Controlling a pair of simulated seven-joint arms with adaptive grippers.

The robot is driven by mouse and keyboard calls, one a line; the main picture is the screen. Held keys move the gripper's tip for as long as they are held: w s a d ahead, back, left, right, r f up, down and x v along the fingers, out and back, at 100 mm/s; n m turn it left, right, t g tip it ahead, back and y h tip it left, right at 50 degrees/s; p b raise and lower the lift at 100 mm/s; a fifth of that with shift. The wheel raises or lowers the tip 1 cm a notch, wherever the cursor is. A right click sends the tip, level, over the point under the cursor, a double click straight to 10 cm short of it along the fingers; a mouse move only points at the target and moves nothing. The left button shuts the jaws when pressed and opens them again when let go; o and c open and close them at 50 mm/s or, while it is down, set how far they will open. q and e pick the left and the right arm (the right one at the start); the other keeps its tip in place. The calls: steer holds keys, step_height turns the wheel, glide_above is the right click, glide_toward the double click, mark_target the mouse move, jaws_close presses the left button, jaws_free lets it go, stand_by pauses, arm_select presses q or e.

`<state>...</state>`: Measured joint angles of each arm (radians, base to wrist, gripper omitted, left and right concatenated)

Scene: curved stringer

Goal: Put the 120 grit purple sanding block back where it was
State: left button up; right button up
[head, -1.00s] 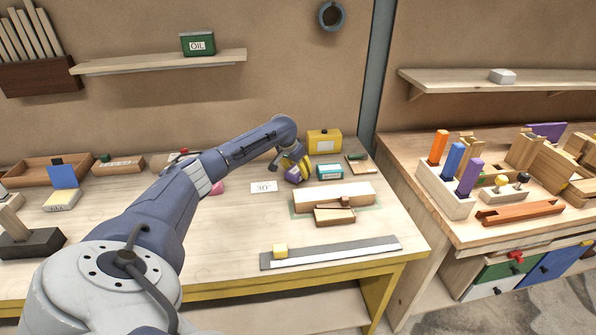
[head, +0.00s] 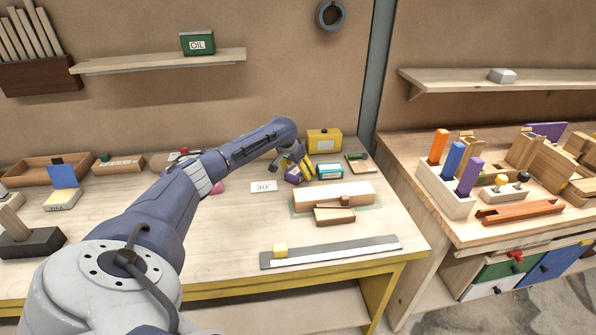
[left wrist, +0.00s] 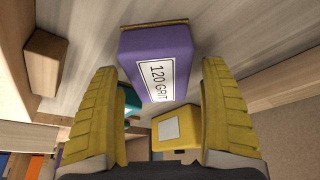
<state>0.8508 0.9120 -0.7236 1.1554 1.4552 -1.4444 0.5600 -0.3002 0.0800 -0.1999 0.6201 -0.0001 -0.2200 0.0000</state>
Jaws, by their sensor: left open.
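The purple sanding block (head: 292,175) stands on the left bench near the back, left of the teal box. In the left wrist view the purple block (left wrist: 160,62) shows a white label reading "120 GRIT" and a brown strip along its far edge. My left gripper (head: 300,164) is at the block. Its yellow fingers (left wrist: 159,80) are open, one on each side of the block, with a visible gap on both sides. My right gripper is in neither view.
A teal box (head: 330,171) and a yellow box (head: 324,141) stand close to the gripper. A "30°" card (head: 264,187) lies to the left. A wooden block (head: 333,197) lies in front, and a metal ruler (head: 335,251) lies near the front edge.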

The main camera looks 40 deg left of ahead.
arm_select(q)
steer(key=v, duration=1.2)
